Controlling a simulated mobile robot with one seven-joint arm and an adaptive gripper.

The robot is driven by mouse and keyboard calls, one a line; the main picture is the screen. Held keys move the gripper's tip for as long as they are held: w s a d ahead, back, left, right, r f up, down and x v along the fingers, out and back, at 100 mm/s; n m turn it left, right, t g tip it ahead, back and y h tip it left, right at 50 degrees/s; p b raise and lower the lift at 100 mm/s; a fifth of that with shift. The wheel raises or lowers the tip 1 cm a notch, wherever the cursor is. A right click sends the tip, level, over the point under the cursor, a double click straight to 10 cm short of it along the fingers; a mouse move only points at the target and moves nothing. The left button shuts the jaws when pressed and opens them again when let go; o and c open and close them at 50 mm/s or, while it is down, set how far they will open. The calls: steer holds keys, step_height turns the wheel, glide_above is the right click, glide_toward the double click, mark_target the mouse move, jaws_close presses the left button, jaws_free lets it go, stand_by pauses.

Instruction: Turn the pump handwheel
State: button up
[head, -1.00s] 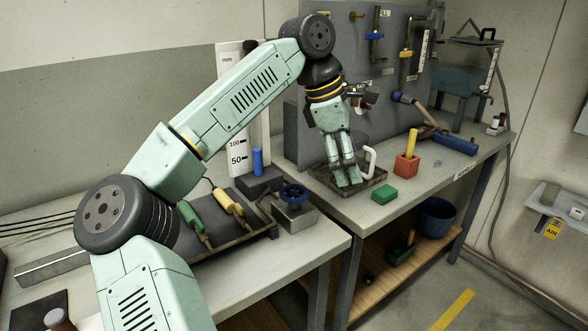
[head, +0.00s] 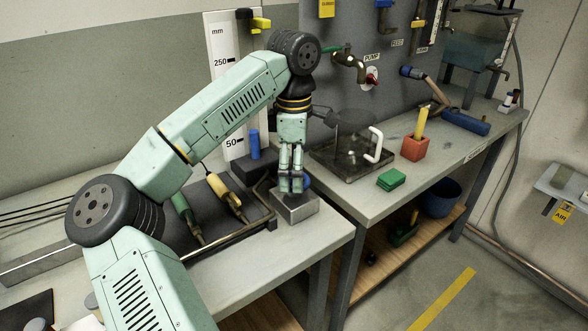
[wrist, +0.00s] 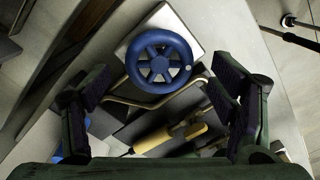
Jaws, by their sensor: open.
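The blue pump handwheel (wrist: 160,61) is a spoked wheel on a grey metal block, seen from above in the wrist view. In the head view my gripper (head: 291,188) points straight down over the block (head: 295,208) and hides most of the wheel; a bit of blue rim (head: 307,182) shows at its right. In the wrist view the open fingers stand left and right of the view, with the wheel between and beyond them. Nothing is held. I cannot tell whether the fingertips touch the wheel.
Yellow-handled tool (head: 225,192) and green-handled tool (head: 186,212) lie in the dark tray left of the block. A bent pipe (wrist: 135,100) runs beside the block. A glass vessel with a white handle (head: 375,145) stands at right. A green block (head: 392,179) lies on the right bench.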

steer(key=shift+f, duration=0.6)
steer(key=c, duration=1.2)
steer(key=shift+o, duration=0.2)
steer(key=shift+n, duration=0.4)
